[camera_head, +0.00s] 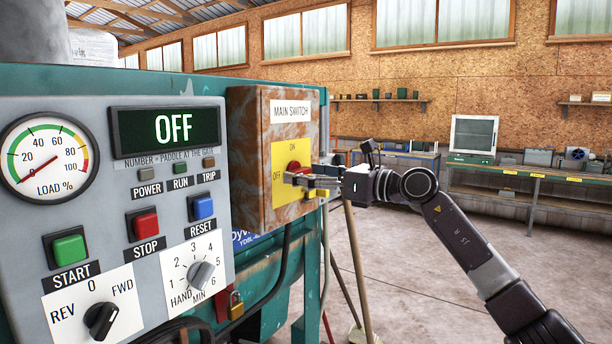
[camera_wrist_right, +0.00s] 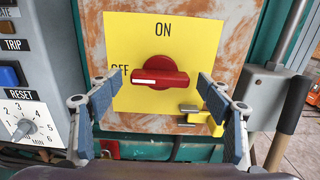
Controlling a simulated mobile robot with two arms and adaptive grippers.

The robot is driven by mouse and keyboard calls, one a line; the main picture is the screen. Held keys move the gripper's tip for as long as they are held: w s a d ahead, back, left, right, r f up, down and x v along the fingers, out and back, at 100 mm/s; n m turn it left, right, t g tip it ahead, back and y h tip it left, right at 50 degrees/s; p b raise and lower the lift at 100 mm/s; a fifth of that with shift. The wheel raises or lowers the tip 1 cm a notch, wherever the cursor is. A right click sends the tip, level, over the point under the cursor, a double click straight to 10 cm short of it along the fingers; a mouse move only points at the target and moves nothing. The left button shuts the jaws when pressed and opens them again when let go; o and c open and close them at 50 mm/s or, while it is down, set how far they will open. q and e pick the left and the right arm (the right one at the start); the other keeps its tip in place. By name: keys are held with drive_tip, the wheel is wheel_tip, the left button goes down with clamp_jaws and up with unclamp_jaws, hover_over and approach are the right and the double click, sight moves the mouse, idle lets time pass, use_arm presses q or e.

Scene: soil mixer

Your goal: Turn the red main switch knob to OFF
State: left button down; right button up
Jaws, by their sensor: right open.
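The red main switch knob (camera_wrist_right: 160,73) sits on a yellow plate (camera_wrist_right: 135,25) marked ON at the top and OFF at the left. Its handle lies about level, and its white mark is on the left end, toward OFF. In the head view the knob (camera_head: 294,167) is partly hidden by my right gripper (camera_head: 310,183). In the wrist view the fingers of my right gripper (camera_wrist_right: 160,84) are open, one at each side of the knob, with gaps between. The left finger partly covers the OFF label. My left gripper is not in view.
A rusty switch box (camera_head: 248,150) carries the plate. The grey control panel (camera_head: 180,275) beside it has a display (camera_head: 170,130) reading OFF. A yellow tab (camera_wrist_right: 215,121) projects below the knob. A wooden handle (camera_wrist_right: 284,132) stands at the right. Open floor lies right of the machine.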

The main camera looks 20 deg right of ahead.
drive_tip(key=v, duration=1.1)
drive_tip(key=shift+s+d, duration=0.25)
